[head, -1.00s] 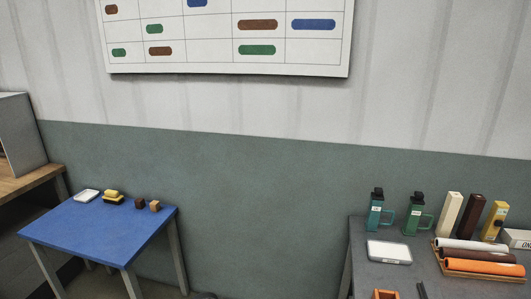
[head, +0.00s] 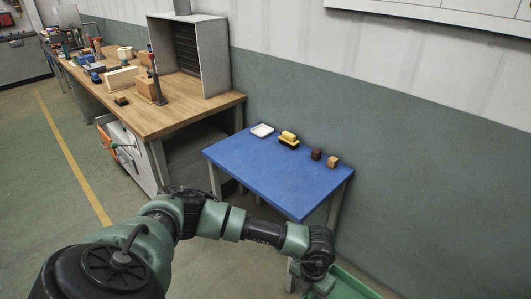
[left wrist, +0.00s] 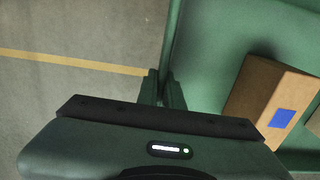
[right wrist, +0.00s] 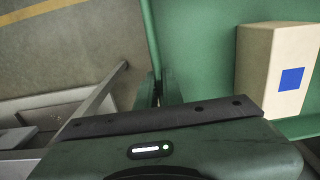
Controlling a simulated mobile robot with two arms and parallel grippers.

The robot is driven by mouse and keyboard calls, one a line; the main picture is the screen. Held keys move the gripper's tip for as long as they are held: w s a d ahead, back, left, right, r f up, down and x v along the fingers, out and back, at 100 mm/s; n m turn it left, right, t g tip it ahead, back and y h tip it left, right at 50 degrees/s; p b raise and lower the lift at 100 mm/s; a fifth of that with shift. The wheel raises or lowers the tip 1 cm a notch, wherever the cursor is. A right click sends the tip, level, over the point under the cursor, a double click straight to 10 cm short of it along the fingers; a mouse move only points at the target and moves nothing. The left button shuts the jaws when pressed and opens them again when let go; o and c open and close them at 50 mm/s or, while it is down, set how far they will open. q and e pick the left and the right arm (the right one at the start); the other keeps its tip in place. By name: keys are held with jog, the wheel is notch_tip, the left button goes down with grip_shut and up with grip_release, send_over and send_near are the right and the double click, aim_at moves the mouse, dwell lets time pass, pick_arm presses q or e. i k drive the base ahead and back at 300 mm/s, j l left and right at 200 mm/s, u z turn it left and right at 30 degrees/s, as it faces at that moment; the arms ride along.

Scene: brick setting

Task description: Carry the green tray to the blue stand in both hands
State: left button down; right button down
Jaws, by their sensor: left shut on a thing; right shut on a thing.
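The green tray (head: 352,287) shows at the bottom edge of the head view, mostly cut off. My left gripper (left wrist: 166,88) is shut on the tray's wall, and the tray (left wrist: 215,45) fills the right of the left wrist view. A brown block (left wrist: 268,95) with a blue square sits in it. My right gripper (right wrist: 158,88) is shut on the tray's wall (right wrist: 200,50); a cream block (right wrist: 272,65) with a blue square lies inside. The right gripper is outside the head view. The blue stand (head: 265,185) is a low blue-topped table beyond my left arm.
On the stand's back edge are a white dish (head: 262,130), yellow-and-black items (head: 288,140) and two small brown blocks (head: 332,162). Its front and middle are clear. A cluttered wooden bench (head: 165,115) stands to the left. Grey metal framing (right wrist: 95,105) is close in the right wrist view.

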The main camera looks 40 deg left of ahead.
aim_at(264, 165)
jog(key=i+j, duration=0.1)
jog(key=j, duration=0.45)
jog(key=i+j, duration=0.1)
jog(key=j, duration=1)
jog(key=i+j, duration=0.2)
jog(key=j, duration=0.2)
jog(key=i+j, duration=0.2)
jog(key=j, duration=0.2)
jog(key=i+j, duration=0.2)
jog(key=j, duration=0.15)
jog(key=i+j, duration=0.2)
jog(key=j, duration=0.2)
jog(key=i+j, duration=0.2)
jog(key=j, duration=0.2)
jog(key=i+j, duration=0.2)
jog(key=j, duration=0.2)
